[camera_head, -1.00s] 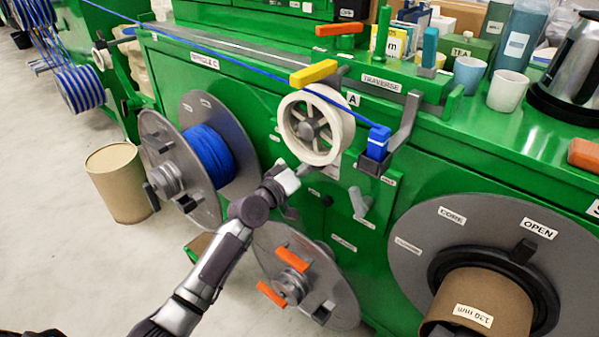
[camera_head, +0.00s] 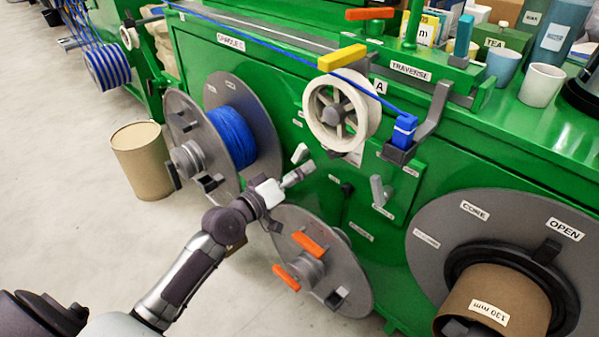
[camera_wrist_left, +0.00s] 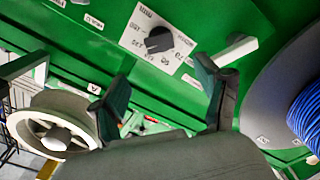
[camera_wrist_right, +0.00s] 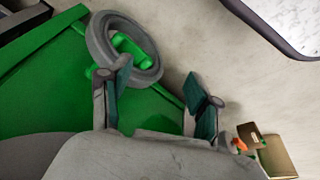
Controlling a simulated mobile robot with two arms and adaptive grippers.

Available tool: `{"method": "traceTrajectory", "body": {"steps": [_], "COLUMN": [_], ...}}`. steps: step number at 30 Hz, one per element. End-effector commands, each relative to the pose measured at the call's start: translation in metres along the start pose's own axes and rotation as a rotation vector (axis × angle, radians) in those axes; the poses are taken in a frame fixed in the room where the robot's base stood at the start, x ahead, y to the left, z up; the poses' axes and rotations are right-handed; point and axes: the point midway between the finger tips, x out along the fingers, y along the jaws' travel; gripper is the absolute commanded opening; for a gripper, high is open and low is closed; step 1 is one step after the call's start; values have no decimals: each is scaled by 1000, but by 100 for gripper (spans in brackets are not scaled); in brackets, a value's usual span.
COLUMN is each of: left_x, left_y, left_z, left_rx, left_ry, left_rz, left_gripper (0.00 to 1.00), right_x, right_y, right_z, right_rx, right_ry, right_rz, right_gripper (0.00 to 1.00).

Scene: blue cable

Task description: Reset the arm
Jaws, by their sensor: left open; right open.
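My left gripper (camera_head: 287,200) comes in from the lower left in the head view, in front of the green machine (camera_head: 290,90).
A reel of blue cable (camera_head: 232,138) and a brown bin (camera_head: 141,160) stand left. A large grey disc with a cardboard core (camera_head: 495,300) is at right. Cups (camera_head: 541,85) stand on the machine top. A grey wheel (camera_wrist_right: 125,45) and pale floor show in the right wrist view.

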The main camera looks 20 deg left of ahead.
Motion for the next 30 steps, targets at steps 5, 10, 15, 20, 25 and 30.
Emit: {"method": "traceTrajectory", "body": {"steps": [5,10,15,20,25,30], "left_x": [0,-5,-36,-97,-158,-214], "left_y": [0,-9,-44,-84,-110,-125], "left_z": [0,24,112,200,251,280], "left_rx": [0,35,192,375,501,585], "left_ry": [0,-55,-289,-577,-806,-989], "left_rz": [0,-35,-179,-357,-501,-619], "left_gripper": [75,75,75,75,75,75], "right_x": [0,0,0,0,0,0], "right_y": [0,0,0,0,0,0], "right_z": [0,0,0,0,0,0], "right_rx": [0,0,0,0,0,0], "right_ry": [-1,1,1,0,0,0], "right_rz": [0,-1,0,0,0,0], "right_gripper": [62,62,62,62,62,62]}}
